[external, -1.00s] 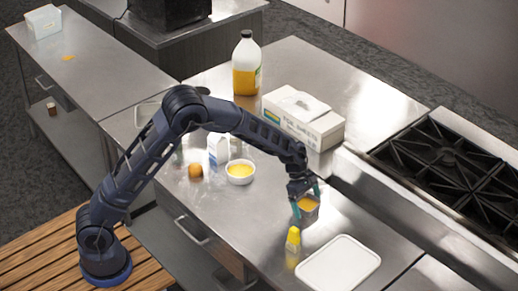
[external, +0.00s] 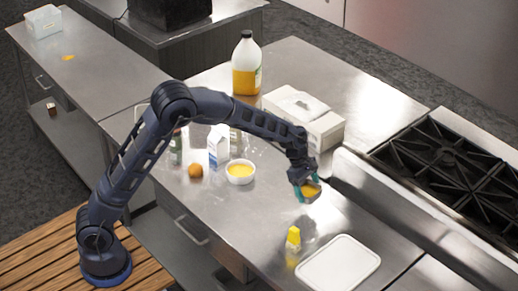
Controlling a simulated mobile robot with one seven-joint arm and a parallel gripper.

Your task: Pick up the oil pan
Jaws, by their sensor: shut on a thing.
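The pan is in the air above the steel counter, right of the white bowl and behind the yellow-capped item. It looks tilted. The gripper hides part of the pan.
A white tray (external: 339,264) and a small yellow item (external: 293,238) are at the front of the counter (external: 235,217). A white bowl (external: 240,172), an orange-brown round item (external: 195,170) and a carton (external: 218,146) stand left. A white box (external: 304,118) and stove (external: 447,155) lie behind and right.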

